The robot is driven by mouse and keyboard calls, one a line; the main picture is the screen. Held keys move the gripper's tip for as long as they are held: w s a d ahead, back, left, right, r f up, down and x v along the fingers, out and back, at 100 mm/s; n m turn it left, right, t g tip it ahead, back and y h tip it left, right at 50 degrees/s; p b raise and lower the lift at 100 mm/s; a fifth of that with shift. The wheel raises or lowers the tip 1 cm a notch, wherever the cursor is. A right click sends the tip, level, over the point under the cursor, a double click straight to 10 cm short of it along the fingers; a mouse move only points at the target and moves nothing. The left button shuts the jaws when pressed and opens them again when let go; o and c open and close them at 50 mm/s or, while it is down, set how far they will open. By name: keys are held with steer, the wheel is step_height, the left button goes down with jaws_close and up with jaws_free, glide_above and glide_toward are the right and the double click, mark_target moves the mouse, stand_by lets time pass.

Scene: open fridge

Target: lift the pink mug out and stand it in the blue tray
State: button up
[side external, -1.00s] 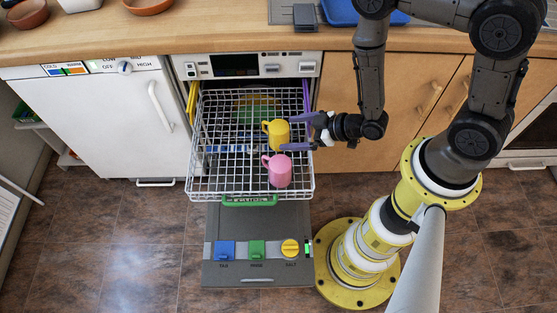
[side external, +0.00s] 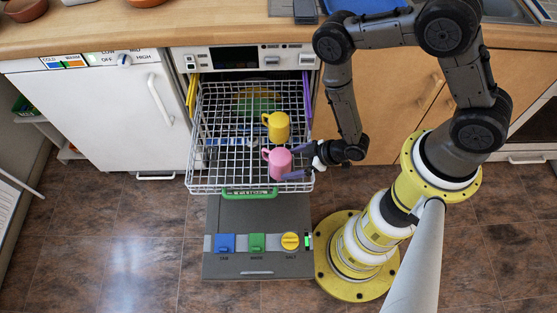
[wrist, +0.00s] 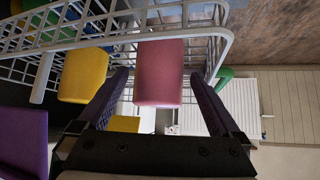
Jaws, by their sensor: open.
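The pink mug (side external: 280,163) stands in the pulled-out white wire rack (side external: 215,188), near its front right corner, with its handle toward the left. The yellow mug (side external: 276,126) stands just behind it. My gripper (side external: 293,162) is open at the right side of the pink mug. In the wrist view the pink mug (wrist: 160,72) shows between the purple fingers of my gripper (wrist: 160,80), with gaps visible on both sides. I cannot tell how deep the fingers reach around it. The blue tray (side external: 365,5) lies on the counter at the top, partly cut off and behind my arm.
The rack's wire rim (side external: 314,181) runs close to my gripper. The open dishwasher door (side external: 250,220) lies below the rack. The wooden counter (side external: 215,28) holds brown bowls (side external: 24,9) at the left. The rack's left half is mostly empty.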

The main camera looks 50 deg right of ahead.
steer(key=shift+x, duration=2.5)
steer(key=c, duration=1.4)
steer(key=shift+c, duration=0.2)
steer(key=shift+r, duration=4.95)
